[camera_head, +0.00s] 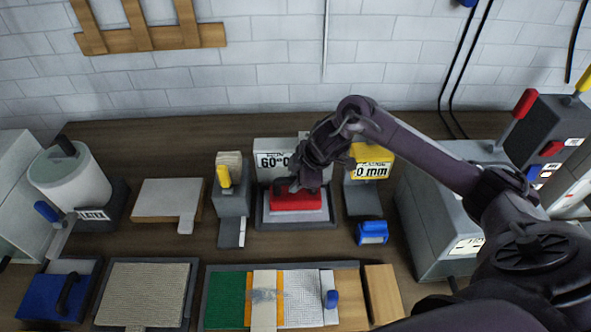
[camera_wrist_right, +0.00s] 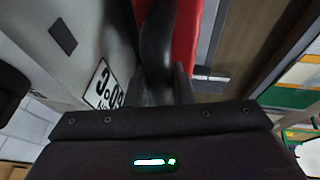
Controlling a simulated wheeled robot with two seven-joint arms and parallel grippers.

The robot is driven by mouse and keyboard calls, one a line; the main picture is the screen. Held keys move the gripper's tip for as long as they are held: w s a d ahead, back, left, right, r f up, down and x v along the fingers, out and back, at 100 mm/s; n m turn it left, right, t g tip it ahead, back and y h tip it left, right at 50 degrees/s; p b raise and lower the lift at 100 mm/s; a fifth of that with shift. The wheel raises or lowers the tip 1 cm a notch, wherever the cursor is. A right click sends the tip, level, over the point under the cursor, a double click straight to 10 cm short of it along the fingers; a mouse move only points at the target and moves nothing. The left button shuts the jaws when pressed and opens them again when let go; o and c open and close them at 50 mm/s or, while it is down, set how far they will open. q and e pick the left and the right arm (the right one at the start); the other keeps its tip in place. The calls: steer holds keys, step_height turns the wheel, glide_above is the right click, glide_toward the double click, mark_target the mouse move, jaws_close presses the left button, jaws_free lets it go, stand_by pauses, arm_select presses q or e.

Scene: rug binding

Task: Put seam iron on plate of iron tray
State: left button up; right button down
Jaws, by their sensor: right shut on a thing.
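The seam iron (camera_head: 297,201) is a red block with a black handle. In the head view it is at the iron tray (camera_head: 262,222), over the back part of the pale plate (camera_head: 300,216). I cannot tell whether it touches the plate or hangs just above it. My right gripper (camera_head: 298,184) is shut on the handle from above. In the right wrist view the black handle (camera_wrist_right: 155,42) sits between the fingers (camera_wrist_right: 162,88), with the red body (camera_wrist_right: 188,32) beside it. My left gripper is not in view.
A sign panel (camera_head: 273,150) stands right behind the tray. A grey holder with a yellow part (camera_head: 229,196) is left of it, a yellow-topped stand (camera_head: 363,192) and a blue block (camera_head: 372,233) right. A board with colored strips (camera_head: 228,300) lies in front.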

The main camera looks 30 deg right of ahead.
steer(key=shift+w, duration=0.1)
steer(key=c, duration=1.7)
jaws_free()
steer(key=shift+f, duration=0.2)
steer(key=o, duration=0.4)
steer(key=shift+o, duration=0.2)
steer(key=shift+r, duration=0.1)
steer(key=shift+r, duration=0.15)
steer(key=b+v, duration=0.1)
steer(key=v, duration=1.1)
steer(key=shift+b, duration=0.3)
